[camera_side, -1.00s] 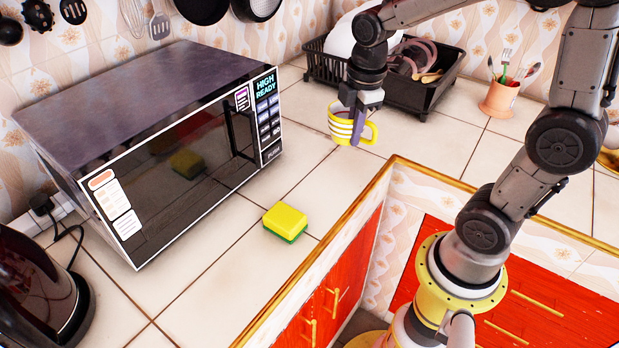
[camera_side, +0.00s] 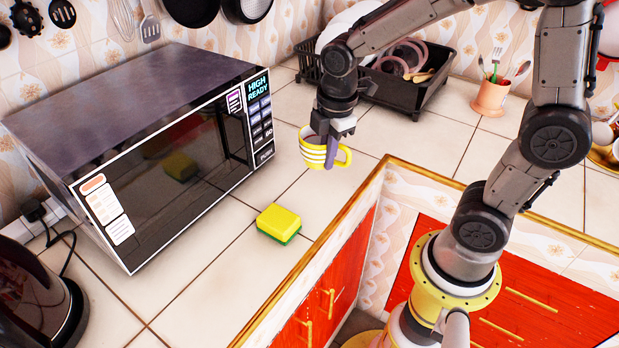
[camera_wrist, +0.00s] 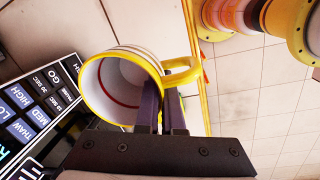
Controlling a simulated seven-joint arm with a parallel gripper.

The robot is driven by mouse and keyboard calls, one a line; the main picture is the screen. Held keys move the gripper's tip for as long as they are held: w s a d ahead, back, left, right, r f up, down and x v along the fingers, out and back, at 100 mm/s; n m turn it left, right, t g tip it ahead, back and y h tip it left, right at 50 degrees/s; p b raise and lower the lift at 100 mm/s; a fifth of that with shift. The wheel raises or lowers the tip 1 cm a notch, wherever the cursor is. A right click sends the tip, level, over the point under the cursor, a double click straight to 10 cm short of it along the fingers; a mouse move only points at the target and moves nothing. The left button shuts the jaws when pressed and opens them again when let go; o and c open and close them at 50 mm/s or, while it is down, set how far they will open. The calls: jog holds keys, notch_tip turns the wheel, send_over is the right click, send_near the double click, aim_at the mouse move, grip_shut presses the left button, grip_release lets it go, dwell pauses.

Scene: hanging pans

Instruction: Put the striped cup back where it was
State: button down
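The striped cup (camera_side: 313,150), yellow with white stripes, hangs in my gripper (camera_side: 330,152) above the counter, to the right of the microwave's control panel. In the wrist view, the cup (camera_wrist: 118,62) shows its white inside and yellow rim, with its handle to the right. My gripper (camera_wrist: 162,92) has its two dark fingers close together at the cup's wall beside the handle, one finger overlapping the rim. The cup looks empty and roughly upright in the side view. Its exact height above the counter is hard to tell.
The microwave (camera_side: 150,140) stands close on the left, its door shut. A yellow and green sponge (camera_side: 279,222) lies on the counter (camera_side: 215,265) in front of it. A black dish rack (camera_side: 420,95) and a utensil pot (camera_side: 490,97) stand behind. A kettle (camera_side: 35,295) is at lower left.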

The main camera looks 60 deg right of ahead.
send_over(309, 191)
jog(key=f, duration=0.5)
jog(key=shift+s+a, duration=0.1)
jog(key=shift+s, duration=0.25)
jog(key=shift+w+f, duration=0.2)
jog(key=shift+f, duration=1.6)
jog(key=c, duration=1.1)
grip_release()
jog(key=shift+f, duration=0.15)
jog(key=shift+o, duration=0.2)
